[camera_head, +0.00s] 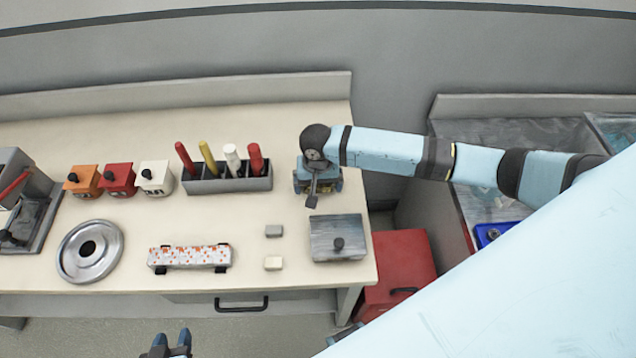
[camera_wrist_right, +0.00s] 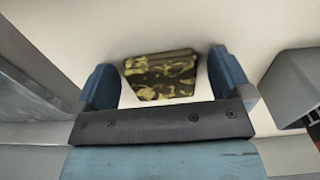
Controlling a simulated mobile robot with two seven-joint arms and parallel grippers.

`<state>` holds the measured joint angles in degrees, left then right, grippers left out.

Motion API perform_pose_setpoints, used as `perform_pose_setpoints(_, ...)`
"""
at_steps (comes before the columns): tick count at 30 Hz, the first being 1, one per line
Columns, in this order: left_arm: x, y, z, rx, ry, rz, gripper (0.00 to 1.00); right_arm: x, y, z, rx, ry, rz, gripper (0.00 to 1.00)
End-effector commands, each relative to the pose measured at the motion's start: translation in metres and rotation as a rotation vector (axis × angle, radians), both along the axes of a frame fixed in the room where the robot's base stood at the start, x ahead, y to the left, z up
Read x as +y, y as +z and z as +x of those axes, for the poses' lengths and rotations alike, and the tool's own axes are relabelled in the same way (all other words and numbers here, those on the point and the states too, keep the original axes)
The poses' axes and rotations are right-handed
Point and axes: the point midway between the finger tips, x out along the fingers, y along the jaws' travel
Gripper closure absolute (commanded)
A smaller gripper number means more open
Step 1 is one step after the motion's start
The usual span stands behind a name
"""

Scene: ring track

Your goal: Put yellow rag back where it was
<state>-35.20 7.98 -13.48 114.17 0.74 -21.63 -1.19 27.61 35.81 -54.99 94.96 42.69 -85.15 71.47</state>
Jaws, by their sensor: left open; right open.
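The yellow rag (camera_wrist_right: 160,76) shows in the right wrist view as a small folded cloth with dark and yellow blotches, on a pale surface. My right gripper (camera_wrist_right: 163,62) is open, with one finger on each side of the rag and a gap to each. In the head view my right gripper (camera_head: 318,180) is over the right part of the workbench (camera_head: 110,140), and the rag is hidden there. I cannot tell how far above the rag it is. My left gripper (camera_head: 167,347) is open and empty at the bottom edge, in front of the bench.
A grey holder (camera_head: 228,182) with several coloured sticks stands left of my right gripper. A grey block with a knob (camera_head: 338,238), two small blocks (camera_head: 273,263), a patterned bar (camera_head: 190,256) and a metal disc (camera_head: 72,263) are nearer the front. A red cabinet (camera_head: 405,265) stands right.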

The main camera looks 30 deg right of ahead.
Motion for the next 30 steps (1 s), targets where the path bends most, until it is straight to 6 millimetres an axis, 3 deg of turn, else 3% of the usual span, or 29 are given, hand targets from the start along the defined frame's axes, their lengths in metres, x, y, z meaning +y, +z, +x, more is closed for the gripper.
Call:
perform_pose_setpoints(5,0.000,-0.001,-0.001,0.003,0.000,0.001,0.57,0.000,0.020,0.001,-0.003,0.000,0.001,0.03)
perform_pose_setpoints(12,0.000,-0.001,0.000,0.002,0.000,0.001,0.57,0.001,0.073,0.002,-0.004,0.001,0.002,0.03)
perform_pose_setpoints(18,0.000,0.001,0.000,-0.001,0.000,0.000,0.57,0.001,0.107,0.002,-0.002,0.000,0.001,0.03)
perform_pose_setpoints(24,0.000,0.002,0.001,-0.003,0.000,-0.001,0.57,0.001,0.121,0.001,0.000,-0.001,0.001,0.03)
perform_pose_setpoints(30,0.000,0.002,0.001,-0.003,0.000,-0.001,0.57,0.001,0.122,0.001,0.000,-0.001,0.001,0.03)
